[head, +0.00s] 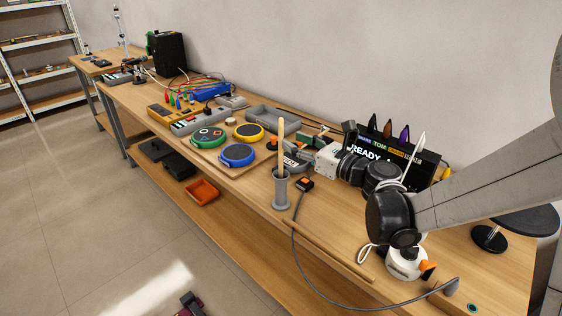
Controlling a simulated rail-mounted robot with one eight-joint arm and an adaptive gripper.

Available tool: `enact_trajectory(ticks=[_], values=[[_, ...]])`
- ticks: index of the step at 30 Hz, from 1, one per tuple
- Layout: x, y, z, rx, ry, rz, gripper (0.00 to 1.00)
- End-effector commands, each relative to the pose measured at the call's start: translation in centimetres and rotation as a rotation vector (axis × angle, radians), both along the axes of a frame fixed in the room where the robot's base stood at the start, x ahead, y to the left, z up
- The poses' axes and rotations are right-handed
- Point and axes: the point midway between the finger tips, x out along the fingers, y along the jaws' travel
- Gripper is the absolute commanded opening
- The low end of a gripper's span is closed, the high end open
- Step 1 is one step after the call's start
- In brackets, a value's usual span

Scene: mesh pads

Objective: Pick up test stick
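The test stick (281,142), a pale wooden stick, stands upright with its lower end in a grey cylindrical holder (281,192) near the bench's front edge. My gripper (284,155) comes in from the right, level with the upper part of the stick. Its fingers look spread, one farther back and one nearer, with their tips close to the stick. I cannot tell whether the stick is between the fingers or in front of them, or whether they touch it. The stick's lower end is hidden in the holder.
Green (207,136), yellow (248,131) and blue (237,154) round pads lie on a tray left of the holder. A dark display (420,165) stands behind my arm. A cabled orange-and-black device (304,184) lies right of the holder. A thin wooden strip (328,249) lies along the front edge.

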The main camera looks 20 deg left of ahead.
Motion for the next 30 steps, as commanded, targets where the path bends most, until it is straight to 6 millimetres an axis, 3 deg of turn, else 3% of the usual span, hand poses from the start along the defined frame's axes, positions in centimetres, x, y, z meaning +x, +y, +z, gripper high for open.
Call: enact_trajectory(ticks=[5, 14, 21, 30], values=[[0.3, 1.0, 0.0, 0.000, 0.000, 0.002, 0.33], [1.8, 4.6, 0.1, 0.000, 0.000, 0.001, 0.33], [1.9, 4.9, 0.1, -0.001, 0.000, 0.000, 0.33], [1.9, 4.9, 0.1, 0.000, 0.000, 0.000, 0.00]])
